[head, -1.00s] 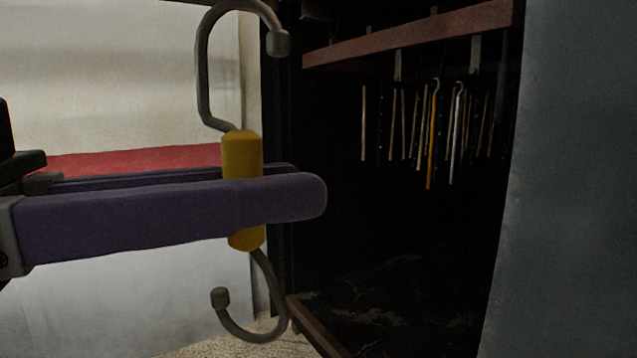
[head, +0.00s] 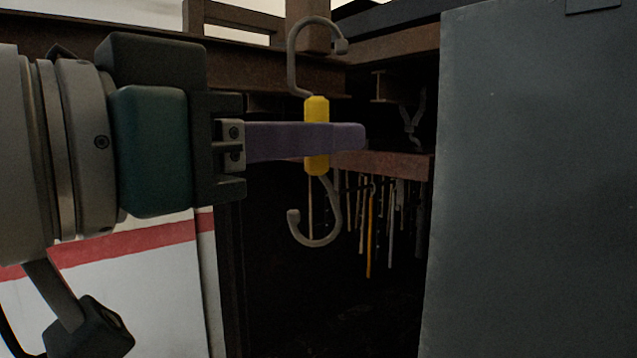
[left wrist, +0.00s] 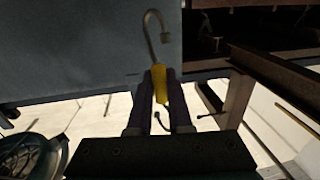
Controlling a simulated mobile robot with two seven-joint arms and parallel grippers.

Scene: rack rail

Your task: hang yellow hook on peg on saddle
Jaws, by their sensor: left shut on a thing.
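The yellow hook (head: 316,148) has a yellow middle with a grey curved hook at its top and another at its bottom. My left gripper (head: 350,140) is shut on the yellow middle with its purple fingers and holds the hook upright in the air. The left wrist view also shows the hook (left wrist: 159,82) between the two fingers (left wrist: 161,75). Behind it, under the rusty frame, a small pale bracket (head: 381,86) shows dimly; I cannot tell whether it is the saddle or has the peg. My right gripper is not in view.
A rusty beam (head: 250,66) runs behind the hook's top. A reddish rail (head: 400,165) with several thin hanging rods, one yellow (head: 370,235), is deeper in the dark bay. A large grey panel (head: 530,190) closes off the right side.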

